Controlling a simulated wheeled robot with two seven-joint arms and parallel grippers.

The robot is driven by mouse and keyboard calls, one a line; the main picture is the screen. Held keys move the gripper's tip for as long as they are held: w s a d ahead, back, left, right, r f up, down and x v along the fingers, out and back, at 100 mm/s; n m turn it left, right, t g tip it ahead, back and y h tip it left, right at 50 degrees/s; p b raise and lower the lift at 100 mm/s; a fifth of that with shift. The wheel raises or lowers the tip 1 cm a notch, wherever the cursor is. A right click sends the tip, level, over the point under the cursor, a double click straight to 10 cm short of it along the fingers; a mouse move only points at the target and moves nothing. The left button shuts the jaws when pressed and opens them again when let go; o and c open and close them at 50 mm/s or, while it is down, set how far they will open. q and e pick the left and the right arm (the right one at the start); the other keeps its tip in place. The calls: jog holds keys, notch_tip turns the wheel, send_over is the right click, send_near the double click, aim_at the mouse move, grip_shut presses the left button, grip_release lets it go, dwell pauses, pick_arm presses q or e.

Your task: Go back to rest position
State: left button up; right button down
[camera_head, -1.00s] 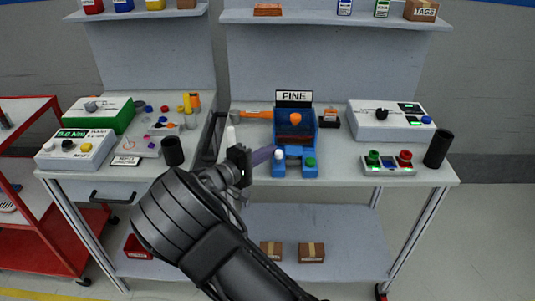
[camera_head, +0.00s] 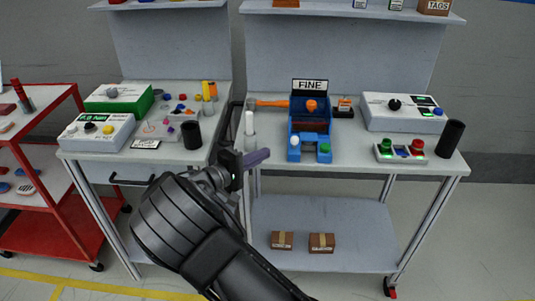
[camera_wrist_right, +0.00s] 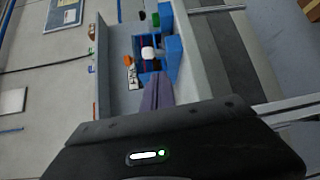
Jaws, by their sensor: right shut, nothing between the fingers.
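My right gripper (camera_head: 256,158) is in front of the right workbench's front edge, at about the bench's height. Its purple-grey fingers are shut and empty. In the right wrist view the closed fingers (camera_wrist_right: 156,92) point toward the blue fixture (camera_wrist_right: 172,50) and stand apart from it. In the head view the blue fixture (camera_head: 296,140) stands on the right bench under a sign (camera_head: 310,86) reading FINE. My left gripper is not in view.
The right bench (camera_head: 350,152) holds a white control box (camera_head: 385,118), a button panel (camera_head: 410,158) and a black cup (camera_head: 450,138). The left bench holds another black cup (camera_head: 191,134). Boxes (camera_head: 321,242) lie on the lower shelf. A red cart (camera_head: 60,215) stands left.

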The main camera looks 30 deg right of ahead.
jog(key=shift+a+f, duration=0.15)
jog(key=shift+a, duration=0.3)
